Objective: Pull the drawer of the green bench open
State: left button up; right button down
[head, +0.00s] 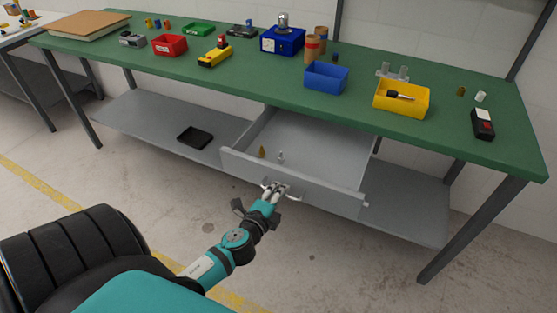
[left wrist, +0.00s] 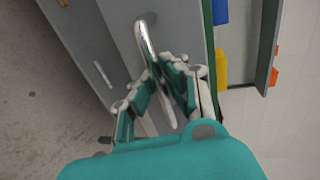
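The green bench (head: 255,86) runs across the head view. Its grey drawer (head: 325,196) stands well out from under the top, and its inside shows. A light metal handle (head: 296,198) is on the drawer front. My left gripper (head: 274,189) is at this handle. In the left wrist view the handle (left wrist: 146,42) passes between the two fingers of my left gripper (left wrist: 160,80), which look closed around it. The exact contact is partly hidden by the fingers. My right gripper is in neither view.
A small brown piece (head: 262,152) and a small grey piece (head: 281,157) are in the drawer. A black tray (head: 195,138) lies on the lower shelf (head: 140,118). Bins, including a blue one (head: 326,77) and a yellow one (head: 401,98), stand on top. The floor before the drawer is clear.

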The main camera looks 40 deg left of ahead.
pick_arm(q)
jog(key=o, duration=0.4)
jog(key=v, duration=1.2)
